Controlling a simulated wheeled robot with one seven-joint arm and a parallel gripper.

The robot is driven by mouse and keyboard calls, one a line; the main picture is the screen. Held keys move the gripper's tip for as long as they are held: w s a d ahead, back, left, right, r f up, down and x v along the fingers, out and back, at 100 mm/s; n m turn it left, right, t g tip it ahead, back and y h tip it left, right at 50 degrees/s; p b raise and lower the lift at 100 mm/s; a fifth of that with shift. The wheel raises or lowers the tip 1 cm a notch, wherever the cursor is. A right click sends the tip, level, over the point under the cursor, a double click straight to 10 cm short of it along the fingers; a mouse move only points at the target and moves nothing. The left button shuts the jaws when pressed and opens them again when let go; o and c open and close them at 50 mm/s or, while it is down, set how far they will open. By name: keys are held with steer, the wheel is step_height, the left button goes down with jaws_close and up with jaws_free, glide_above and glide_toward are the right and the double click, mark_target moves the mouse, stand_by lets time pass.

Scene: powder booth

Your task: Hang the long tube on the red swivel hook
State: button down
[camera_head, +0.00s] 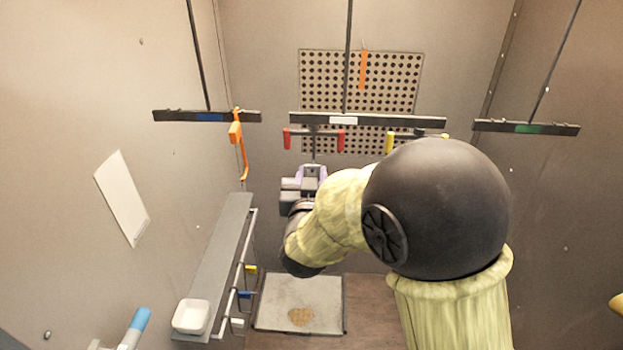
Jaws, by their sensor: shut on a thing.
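The red swivel hook (340,140) hangs under the middle overhead bar, with a red tip at each end of a dark crosspiece. My gripper (314,172), with purple fingers, is just below this hook and partly hidden by its own dark wrist. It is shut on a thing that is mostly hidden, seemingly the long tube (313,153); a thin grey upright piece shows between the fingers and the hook. I cannot tell whether this piece touches the hook or is seated on it.
The middle bar (425,121) also carries a yellow hook (390,143), partly behind my arm. Orange pieces hang from the left bar (175,115) and before the perforated panel (400,75). A right bar (550,128) looks empty. A shelf (222,240) with a white bowl (191,316) stands lower left.

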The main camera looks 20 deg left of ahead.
steer(key=shift+x, duration=1.8)
steer(key=shift+f+b, duration=0.7)
steer(key=shift+b, duration=0.3)
steer(key=c, duration=0.9)
jaws_free()
steer(key=shift+s, duration=0.1)
steer(key=b+v, duration=0.6)
steer(key=v, duration=1.1)
steer(key=shift+s, duration=0.2)
